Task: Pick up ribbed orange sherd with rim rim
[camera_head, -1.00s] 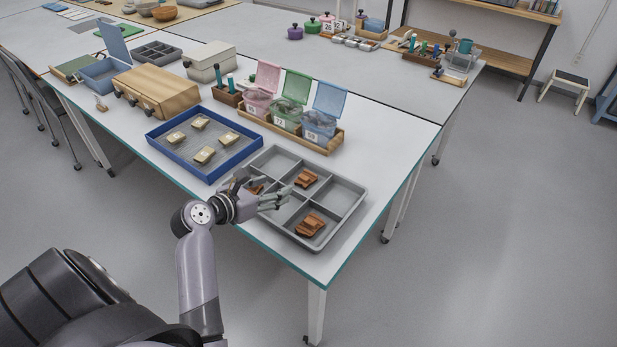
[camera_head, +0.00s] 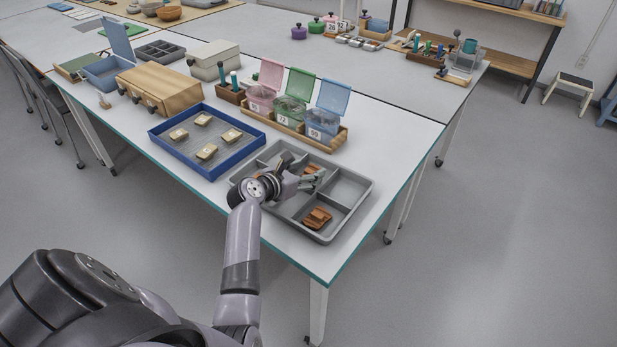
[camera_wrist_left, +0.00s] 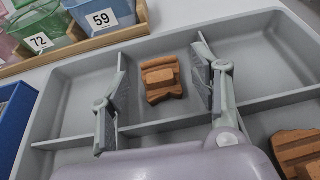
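An orange ribbed sherd (camera_wrist_left: 162,78) lies in a compartment of the grey divided tray (camera_wrist_left: 262,24). In the head view this sherd (camera_head: 311,169) is partly hidden by my left gripper (camera_head: 316,180). In the left wrist view my left gripper (camera_wrist_left: 161,60) is open, with one finger on each side of the sherd and gaps to it. A second ribbed orange sherd (camera_head: 317,217) lies in the near right compartment and shows at the wrist view's lower right (camera_wrist_left: 298,152). My right gripper is not in view.
Tray dividers stand close around the sherd. A blue tray (camera_head: 184,161) with several pale pieces is to the left. A wooden rack (camera_head: 335,138) of lidded pink, green and blue boxes stands behind. The table edge is close on the right.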

